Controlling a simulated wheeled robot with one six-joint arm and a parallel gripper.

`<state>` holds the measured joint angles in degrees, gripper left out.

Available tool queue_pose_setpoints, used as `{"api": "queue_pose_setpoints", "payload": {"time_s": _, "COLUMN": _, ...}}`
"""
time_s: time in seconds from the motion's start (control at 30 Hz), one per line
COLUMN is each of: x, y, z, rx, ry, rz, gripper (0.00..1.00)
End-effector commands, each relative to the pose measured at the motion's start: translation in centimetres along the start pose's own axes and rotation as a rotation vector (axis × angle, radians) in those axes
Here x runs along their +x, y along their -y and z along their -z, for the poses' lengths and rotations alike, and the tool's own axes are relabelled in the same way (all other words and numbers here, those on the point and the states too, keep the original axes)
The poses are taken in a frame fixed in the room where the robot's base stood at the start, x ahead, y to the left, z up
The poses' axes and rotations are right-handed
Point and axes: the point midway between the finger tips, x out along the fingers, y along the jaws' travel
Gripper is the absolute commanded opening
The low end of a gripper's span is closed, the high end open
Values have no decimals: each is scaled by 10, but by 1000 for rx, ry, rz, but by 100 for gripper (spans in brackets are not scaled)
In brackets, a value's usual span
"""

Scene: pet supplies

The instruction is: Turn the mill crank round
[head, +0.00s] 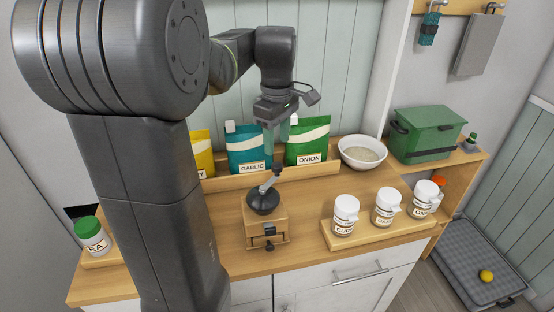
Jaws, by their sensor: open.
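The mill (267,222) is a wooden box with a dark round top, standing on the wooden counter in the middle of the head view. Its crank (269,182) rises from the dark top, a pale metal arm slanting up to the right with a small knob at its upper end. A small drawer with a dark knob shows on the mill's front. My gripper (283,136) points down above the crank, its greenish fingers in front of the garlic and onion bags. It is open and holds nothing that I can see. The gap between fingers and crank knob is small and hard to judge.
Behind stand yellow, teal (247,148) and green bags (307,140) and a white bowl (362,152). White-lidded jars (385,208) stand on a tray at right. A green box (425,133) is farther right. A green-lidded jar (92,236) is at left.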

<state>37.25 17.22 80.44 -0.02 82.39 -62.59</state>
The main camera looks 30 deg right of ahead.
Motion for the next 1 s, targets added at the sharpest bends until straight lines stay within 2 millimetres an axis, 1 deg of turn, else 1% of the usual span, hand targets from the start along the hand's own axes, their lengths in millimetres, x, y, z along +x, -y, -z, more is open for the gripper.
{"api": "queue_pose_setpoints", "payload": {"time_s": 0.03, "x": 12, "y": 1, "z": 0, "rx": 0, "ry": 2, "rz": 5, "gripper": 48}}
{"api": "queue_pose_setpoints", "payload": {"time_s": 0.1, "x": 26, "y": 1, "z": 0, "rx": 0, "ry": 2, "rz": 4, "gripper": 48}}
{"api": "queue_pose_setpoints", "payload": {"time_s": 0.3, "x": 58, "y": 0, "z": 0, "rx": 0, "ry": 1, "rz": 2, "gripper": 48}}
{"api": "queue_pose_setpoints", "payload": {"time_s": 0.4, "x": 66, "y": 0, "z": 0, "rx": 0, "ry": 0, "rz": 1, "gripper": 48}}
{"api": "queue_pose_setpoints", "payload": {"time_s": 0.5, "x": 71, "y": 0, "z": 0, "rx": 0, "ry": 0, "rz": 0, "gripper": 48}}
{"api": "queue_pose_setpoints", "payload": {"time_s": 0.77, "x": 72, "y": 0, "z": 0, "rx": 0, "ry": -1, "rz": -1, "gripper": 48}}
{"api": "queue_pose_setpoints", "payload": {"time_s": 0.8, "x": 72, "y": 0, "z": 0, "rx": 0, "ry": -1, "rz": -1, "gripper": 44}}
{"api": "queue_pose_setpoints", "payload": {"time_s": 0.87, "x": 72, "y": 0, "z": 0, "rx": 0, "ry": -1, "rz": -1, "gripper": 32}}
{"api": "queue_pose_setpoints", "payload": {"time_s": 1.0, "x": 72, "y": 0, "z": 0, "rx": 0, "ry": -1, "rz": -1, "gripper": 5}}
